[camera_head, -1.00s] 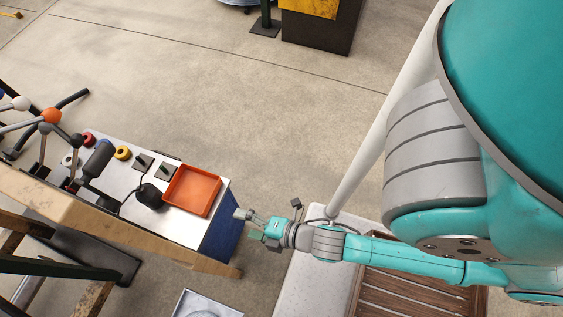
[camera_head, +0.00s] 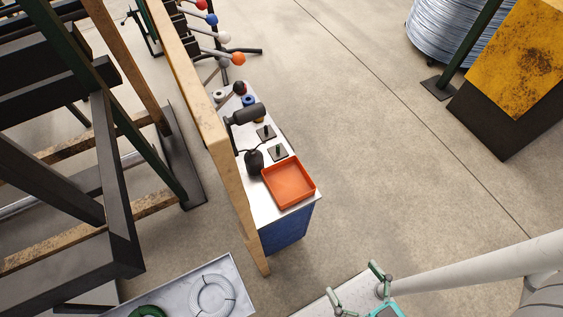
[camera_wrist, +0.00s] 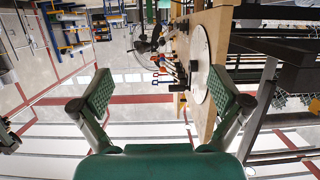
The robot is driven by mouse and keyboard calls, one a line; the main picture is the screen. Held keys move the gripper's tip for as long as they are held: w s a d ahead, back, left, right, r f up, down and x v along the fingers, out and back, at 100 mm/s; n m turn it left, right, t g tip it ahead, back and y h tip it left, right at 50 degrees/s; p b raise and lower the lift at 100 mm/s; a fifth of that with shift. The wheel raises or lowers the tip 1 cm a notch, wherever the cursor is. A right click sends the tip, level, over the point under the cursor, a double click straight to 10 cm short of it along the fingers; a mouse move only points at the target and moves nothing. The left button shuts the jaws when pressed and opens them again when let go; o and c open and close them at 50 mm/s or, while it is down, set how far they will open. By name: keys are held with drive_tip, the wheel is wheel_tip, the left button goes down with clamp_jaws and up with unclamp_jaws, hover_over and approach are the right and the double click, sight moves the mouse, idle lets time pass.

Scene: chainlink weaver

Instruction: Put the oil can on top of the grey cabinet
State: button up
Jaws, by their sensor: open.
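A small black can with a thin spout (camera_head: 254,162), which looks like the oil can, stands upright on the pale top of a narrow blue-sided bench, left of an orange tray. My gripper (camera_head: 357,286) is at the bottom of the head view, right of and nearer than the bench, clear of the can. In the wrist view my gripper (camera_wrist: 161,92) has its two green-padded fingers wide apart with nothing between them. I cannot clearly pick out the can in the wrist view. No grey cabinet is clearly recognisable in either view.
The orange tray (camera_head: 288,183) sits at the bench's near end. A wooden beam (camera_head: 208,110) runs along the bench's left side, with a dark frame beyond. Ball-topped levers (camera_head: 220,38) stand at the far end. A grey tray with coils (camera_head: 238,290) is at bottom.

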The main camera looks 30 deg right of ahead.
drive_tip(key=w+a+f+y, duration=0.1)
drive_tip(key=w+f, duration=0.8)
drive_tip(key=f, duration=0.1)
drive_tip(key=m+g+h, duration=0.2)
drive_tip(key=h, duration=0.1)
approach(255, 164)
drive_tip(key=x, duration=0.2)
drive_tip(key=shift+t, duration=0.3)
drive_tip(key=x, duration=0.5)
drive_tip(key=shift+w+f, duration=0.15)
drive_tip(key=shift+f, duration=0.15)
drive_tip(key=shift+x, duration=2.9)
drive_tip(key=shift+d+f, duration=0.15)
drive_tip(key=c, duration=1.6)
drive_tip(key=shift+c, duration=0.2)
